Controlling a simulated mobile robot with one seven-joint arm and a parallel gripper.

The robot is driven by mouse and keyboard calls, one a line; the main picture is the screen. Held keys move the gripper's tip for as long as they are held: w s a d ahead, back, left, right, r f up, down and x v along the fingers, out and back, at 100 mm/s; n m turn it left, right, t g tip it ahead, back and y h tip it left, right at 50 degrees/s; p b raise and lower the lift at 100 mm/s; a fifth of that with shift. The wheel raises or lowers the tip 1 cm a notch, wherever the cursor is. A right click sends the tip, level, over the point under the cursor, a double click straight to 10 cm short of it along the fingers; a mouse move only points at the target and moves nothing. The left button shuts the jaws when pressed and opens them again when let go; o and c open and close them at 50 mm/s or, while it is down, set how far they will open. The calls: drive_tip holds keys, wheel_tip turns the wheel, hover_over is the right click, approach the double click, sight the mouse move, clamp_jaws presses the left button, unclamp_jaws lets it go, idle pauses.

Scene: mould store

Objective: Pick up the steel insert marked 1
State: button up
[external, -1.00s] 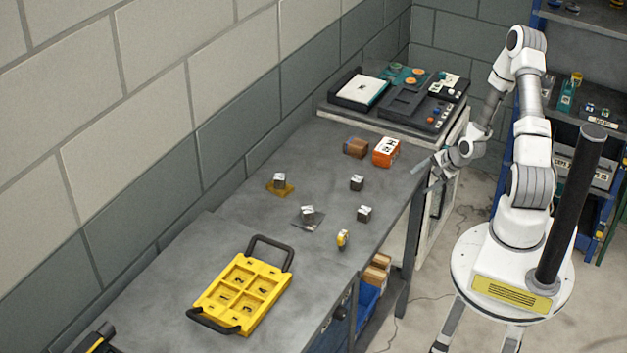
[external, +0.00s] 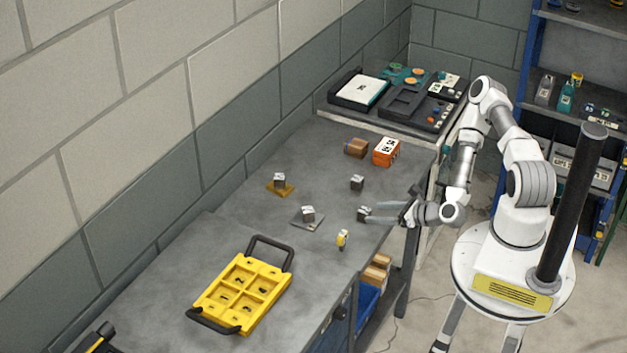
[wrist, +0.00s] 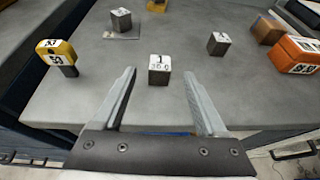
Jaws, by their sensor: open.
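The steel insert marked 1 (external: 363,214) is a small grey cube with a white label on top, near the table's right edge. In the wrist view the insert (wrist: 159,70) shows "1" on its label, with smaller characters on its front face. My gripper (external: 369,212) has come in from the right, with its fingers pointing at the insert. In the wrist view my gripper (wrist: 160,76) is open and empty. The insert appears between the fingertip lines, around or just beyond the tips. I see no finger touching it.
Other cubes stand nearby: one behind (external: 357,183), one on a grey plate (external: 307,214), one on a yellow pad (external: 279,181). A yellow tagged item (external: 342,239) stands in front. An orange box (external: 386,151) and brown block (external: 356,148) are behind. A yellow tray (external: 243,292) lies front left.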

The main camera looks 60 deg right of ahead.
sight(360, 211)
drive_tip(key=shift+p+x, duration=0.5)
drive_tip(key=shift+x, duration=3)
clamp_jaws()
